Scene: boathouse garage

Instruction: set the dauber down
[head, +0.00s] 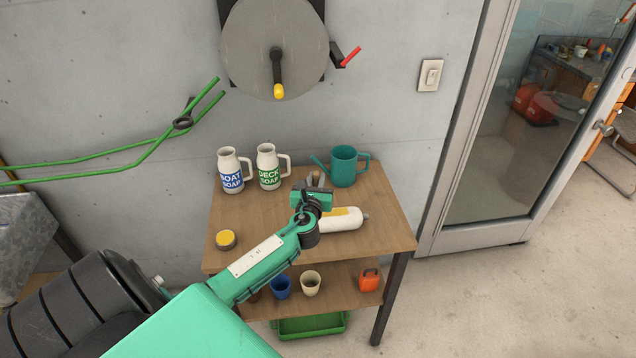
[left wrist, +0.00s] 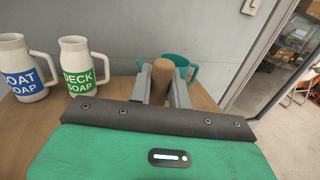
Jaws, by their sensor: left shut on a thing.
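My left gripper (head: 317,180) reaches over the top of the small wooden table (head: 385,232), towards its back. In the left wrist view its two grey fingers (left wrist: 160,88) are shut on a brown, rounded, upright piece, which I take to be the dauber (left wrist: 162,78). Its lower end is hidden behind the gripper body, so I cannot tell whether it touches the table. My right gripper is not in view.
Boat soap (head: 231,170) and deck soap (head: 268,166) jugs stand at the back left. A teal watering can (head: 344,167) stands back right. A white bottle (head: 338,220) lies right of my wrist. A yellow-topped tin (head: 226,239) sits front left. The right front corner is bare.

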